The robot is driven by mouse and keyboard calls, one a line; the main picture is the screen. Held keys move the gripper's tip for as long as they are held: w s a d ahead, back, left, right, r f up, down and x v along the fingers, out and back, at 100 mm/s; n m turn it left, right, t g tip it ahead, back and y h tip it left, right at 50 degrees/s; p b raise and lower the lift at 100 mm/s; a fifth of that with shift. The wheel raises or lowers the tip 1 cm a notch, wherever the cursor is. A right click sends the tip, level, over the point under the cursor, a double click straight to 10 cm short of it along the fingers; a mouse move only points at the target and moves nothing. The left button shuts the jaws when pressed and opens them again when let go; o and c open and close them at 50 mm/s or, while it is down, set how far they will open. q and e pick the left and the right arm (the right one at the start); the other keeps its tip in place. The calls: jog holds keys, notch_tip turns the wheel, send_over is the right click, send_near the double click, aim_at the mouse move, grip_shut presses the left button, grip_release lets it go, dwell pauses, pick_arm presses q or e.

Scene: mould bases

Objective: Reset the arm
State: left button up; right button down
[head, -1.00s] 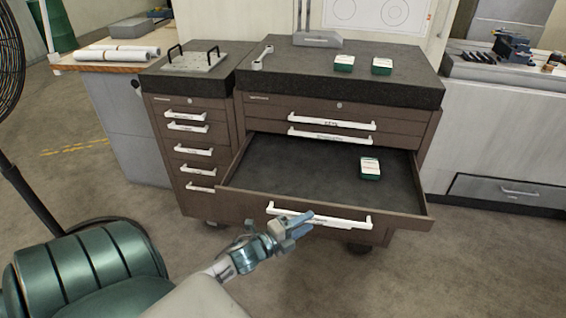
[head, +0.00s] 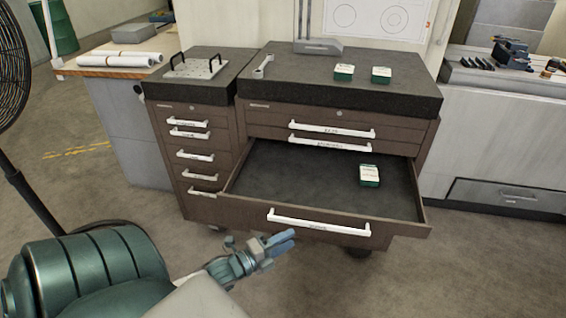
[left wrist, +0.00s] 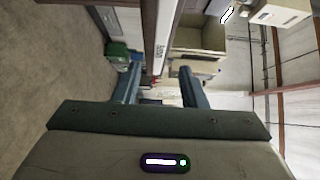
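My left gripper (head: 281,240) is in front of the open drawer (head: 300,213), just below and left of the drawer's white handle (head: 318,223). It is apart from the handle. In the left wrist view its two blue fingers (left wrist: 158,88) are spread with nothing held between them; the handle (left wrist: 163,35) shows beyond the fingers. My right gripper is not in view.
A green-and-white box (head: 369,175) lies in the drawer. The cabinet top (head: 300,75) holds two similar boxes, a wrench (head: 263,67) and a plate with black handles (head: 195,68). A fan (head: 14,65) stands at left. Floor at right is clear.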

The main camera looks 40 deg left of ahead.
pick_arm(q)
jog(key=shift+s+a, duration=0.1)
jog(key=shift+s, duration=0.15)
dwell(0.5)
jog(key=s+a+f+n+g+y, duration=0.1)
jog(key=s+f+n+g+y, duration=0.2)
jog(key=f, duration=0.6)
jog(key=s+a+f+n+g+y, duration=0.15)
jog(key=f+n, duration=0.25)
jog(key=f, duration=0.5)
jog(key=s+a+f+n+g+y, duration=0.1)
jog(key=s+a+f+n+g, duration=0.2)
jog(key=f, duration=0.6)
jog(key=s+d+f+n+g, duration=0.4)
jog(key=s+d+f+n, duration=0.1)
jog(key=s+f, duration=0.4)
jog(key=s+d+f+n+g, duration=0.4)
jog(key=s+d+f+n, duration=0.1)
jog(key=s+f, duration=0.5)
jog(key=shift+s+d+f, duration=0.15)
jog(key=shift+s+d, duration=0.5)
jog(key=shift+s, duration=0.3)
